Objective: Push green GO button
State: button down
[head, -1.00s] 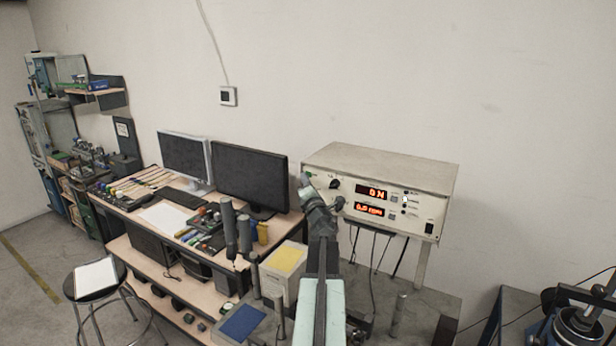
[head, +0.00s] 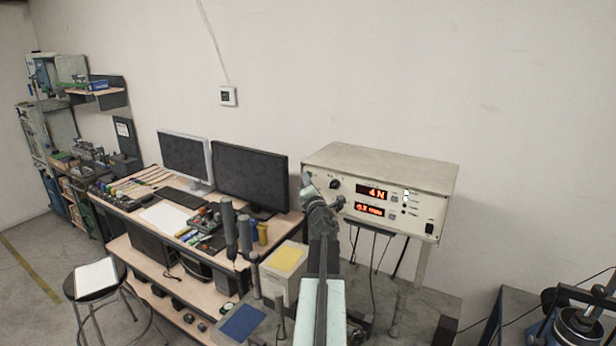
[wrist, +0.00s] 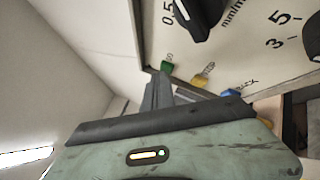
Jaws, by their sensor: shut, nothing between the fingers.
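The green GO button (wrist: 167,67) sits at the lower edge of the control box's front panel (wrist: 235,45) in the wrist view. A yellow STOP button (wrist: 200,80) and a blue BACK button (wrist: 231,92) follow to its right. My gripper (wrist: 157,80) is shut and empty, its tips right beside the green button. I cannot tell whether they touch it. In the head view my gripper (head: 306,181) is at the left end of the box (head: 385,165), largely covering the buttons there. The upper red display (head: 372,192) reads about 4 N.
A black knob (wrist: 195,15) is above the buttons in the wrist view. Two monitors (head: 250,178) stand on a desk (head: 150,205) to the left. Cables hang below the box.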

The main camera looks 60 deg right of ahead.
jog(key=shift+a, duration=0.65)
jog(key=shift+a, duration=0.1)
jog(key=a, duration=0.4)
jog(key=shift+a, duration=0.4)
dwell(0.9)
